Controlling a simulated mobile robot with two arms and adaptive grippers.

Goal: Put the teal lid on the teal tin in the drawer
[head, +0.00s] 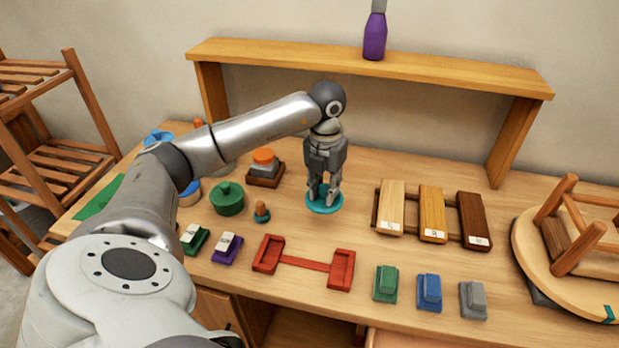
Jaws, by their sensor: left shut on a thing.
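My left gripper (323,196) points straight down and is shut on the teal lid (324,206), a flat round disc. The lid is at or just above the bench top; I cannot tell if it touches. The gripper hides part of the lid's middle. I do not see the teal tin. A pale edge (415,341) at the bottom of the picture may be part of a drawer, but its inside is out of view. My right gripper is not in view.
A red bracket-like holder (305,263) lies in front of the lid. A green pot (227,198) stands to its left. Wooden sample boards (432,213) lie to its right. Green, blue and grey blocks (429,291) line the front. A shelf (370,66) stands behind.

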